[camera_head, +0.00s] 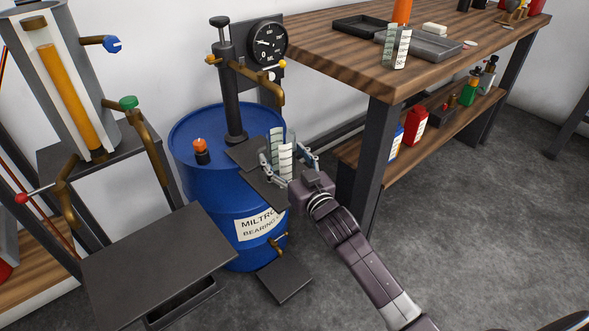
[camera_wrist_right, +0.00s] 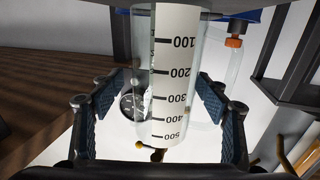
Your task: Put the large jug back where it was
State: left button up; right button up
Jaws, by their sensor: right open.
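A clear graduated jug (camera_head: 285,158) with a white scale stands upright over the dark plate (camera_head: 262,188) at the blue drum's pump. My right gripper (camera_head: 290,166) is around this jug, with one finger on each side. In the right wrist view the jug (camera_wrist_right: 175,95) fills the middle, its scale running from 100 to 500 and appearing upside down. The blue finger pads are spread beside it, and the gripper is open. Whether the jug's base rests on the plate is hard to tell. Another graduated vessel (camera_head: 398,48) stands on the workbench's near corner. My left gripper is not in view.
The pump (camera_head: 233,100) and round gauge (camera_head: 268,42) rise behind the jug, with a brass spout (camera_head: 272,88) close above. The blue drum (camera_head: 210,205) stands below. The wooden workbench (camera_head: 440,60) holds trays (camera_head: 425,43). A dark stand (camera_head: 155,260) is at left.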

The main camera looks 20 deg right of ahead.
jog(key=s+d+p, duration=0.1)
jog(key=s+p, duration=0.1)
jog(key=s, duration=0.9)
jog(key=s+d+f+g+h, duration=0.1)
jog(key=s+f+g, duration=0.25)
jog(key=f, duration=0.45)
jog(key=s+f+g+h, duration=0.1)
jog(key=s+f+g, duration=0.2)
jog(key=s+f, duration=0.3)
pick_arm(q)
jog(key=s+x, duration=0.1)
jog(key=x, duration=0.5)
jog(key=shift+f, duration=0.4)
pick_arm(e)
jog(key=s+a+f+g, duration=0.1)
jog(key=s+f+g, duration=0.3)
jog(key=s, duration=0.5)
jog(key=s+f+g, duration=0.4)
jog(key=s+f, duration=0.5)
jog(key=shift+s+a+n, duration=0.3)
jog(key=shift+s+a, duration=0.05)
jog(key=shift+a, duration=0.05)
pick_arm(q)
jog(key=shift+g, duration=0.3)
pick_arm(e)
jog(key=shift+f, duration=0.1)
